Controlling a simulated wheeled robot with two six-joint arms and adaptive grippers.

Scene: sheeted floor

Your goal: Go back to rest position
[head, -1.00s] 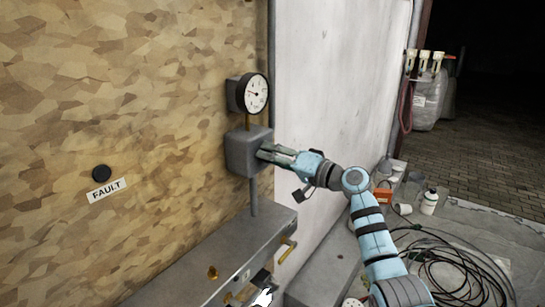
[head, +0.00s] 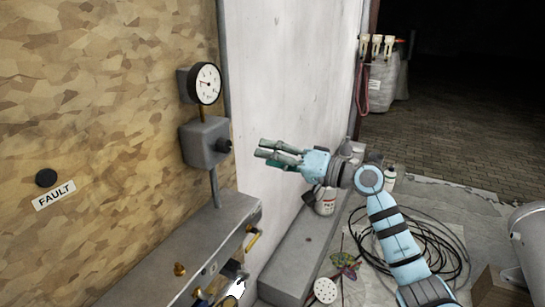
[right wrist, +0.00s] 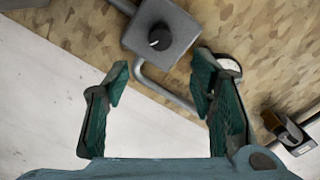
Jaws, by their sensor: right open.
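My right gripper (head: 264,152) is open and empty. It is just right of the grey box (head: 199,143), with a visible gap from the black knob (head: 224,146) on the box's face. In the right wrist view the box (right wrist: 178,22) and its knob (right wrist: 158,39) show beyond the two parted fingers (right wrist: 160,80). The round white gauge (head: 207,84) stands above the box and is partly hidden by a finger in the right wrist view. I cannot make out my left gripper in these views.
A grey ledge (head: 228,207) with brass fittings runs below the box. A FAULT label (head: 54,195) and black button (head: 46,178) are on the board at left. Black cables (head: 425,250), a white bottle (head: 389,178) and a pale container (head: 325,202) are on the floor side at right.

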